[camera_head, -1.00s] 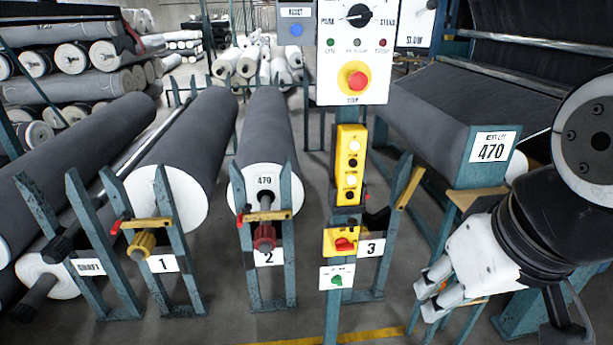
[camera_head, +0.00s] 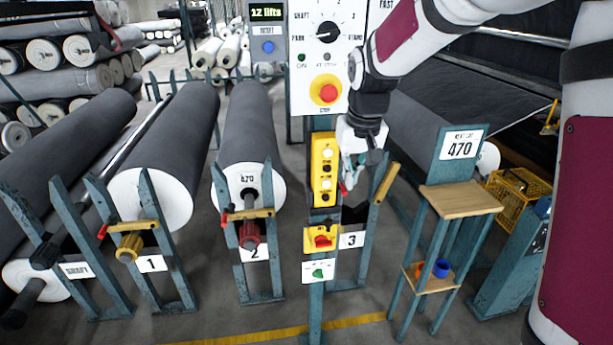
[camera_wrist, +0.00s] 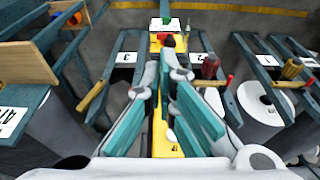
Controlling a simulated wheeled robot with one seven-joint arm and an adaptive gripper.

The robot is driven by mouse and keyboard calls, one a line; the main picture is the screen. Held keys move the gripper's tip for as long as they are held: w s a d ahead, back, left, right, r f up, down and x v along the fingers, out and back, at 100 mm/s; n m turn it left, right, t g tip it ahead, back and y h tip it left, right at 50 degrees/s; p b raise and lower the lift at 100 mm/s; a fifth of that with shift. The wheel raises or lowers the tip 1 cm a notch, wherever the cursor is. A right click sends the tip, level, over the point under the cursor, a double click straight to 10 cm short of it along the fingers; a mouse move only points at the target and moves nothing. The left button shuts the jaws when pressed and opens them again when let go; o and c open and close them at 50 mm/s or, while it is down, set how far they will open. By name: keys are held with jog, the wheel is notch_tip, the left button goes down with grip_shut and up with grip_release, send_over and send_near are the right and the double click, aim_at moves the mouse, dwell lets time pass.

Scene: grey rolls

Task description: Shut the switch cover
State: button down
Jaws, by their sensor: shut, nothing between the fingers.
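A yellow box with a red rotary switch (camera_head: 321,240) sits low on the teal post, above a white plate with a green knob (camera_head: 318,271). I cannot make out a separate cover on it or how it stands. The red switch also shows in the wrist view (camera_wrist: 168,40), beyond my fingertips. My gripper (camera_head: 348,184) is shut and empty. It is above and right of the switch box, beside the yellow button box (camera_head: 325,170). In the wrist view my fingertips (camera_wrist: 173,70) are together in front of the yellow box; whether they touch anything is unclear.
A panel with a red stop button (camera_head: 326,91) is higher on the post. Roll stands with yellow latch bars (camera_head: 247,213) are to the left, another bar (camera_head: 386,183) to the right. A teal stand with a wooden shelf (camera_head: 460,198) is further right.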

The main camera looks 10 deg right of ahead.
jog(key=p, duration=0.1)
send_near(337, 229)
jog(key=p+x, duration=0.1)
jog(key=x, duration=0.2)
jog(key=p+x, duration=0.2)
jog(key=x, duration=0.1)
jog(key=shift+w+r, duration=0.1)
jog(key=shift+w, duration=0.15)
dwell(0.3)
jog(key=shift+s, duration=0.1)
jog(key=shift+s+f+b, duration=0.2)
jog(key=shift+f+b, duration=0.1)
